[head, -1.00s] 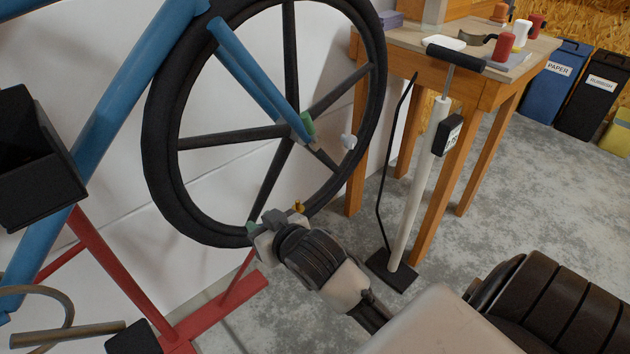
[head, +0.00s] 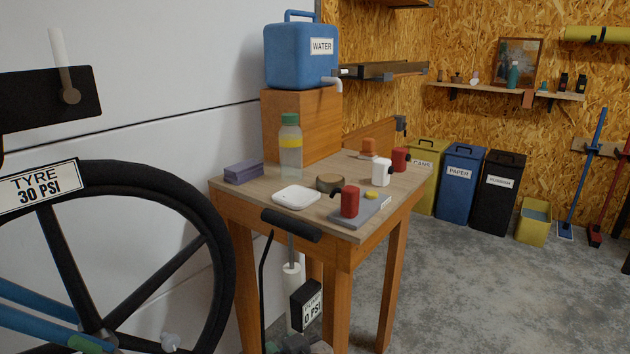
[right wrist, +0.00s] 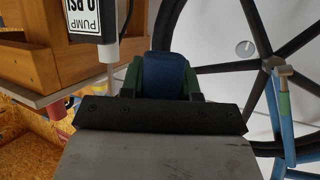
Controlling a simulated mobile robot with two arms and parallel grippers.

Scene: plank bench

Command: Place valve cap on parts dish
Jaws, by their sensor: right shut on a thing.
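The parts dish (head: 296,197), a shallow white square dish, lies empty near the left front of the wooden bench top. My right gripper (head: 292,344) just shows at the bottom edge of the head view, below and in front of the bench, by the floor pump. In the right wrist view its green finger pads are shut on a dark blue piece, which I take as the valve cap (right wrist: 165,72). The cap is hidden or too small to tell in the head view. My left gripper is not in view.
The pump handle (head: 290,225) stands before the bench's front edge. The bike wheel (head: 222,270) is at left.

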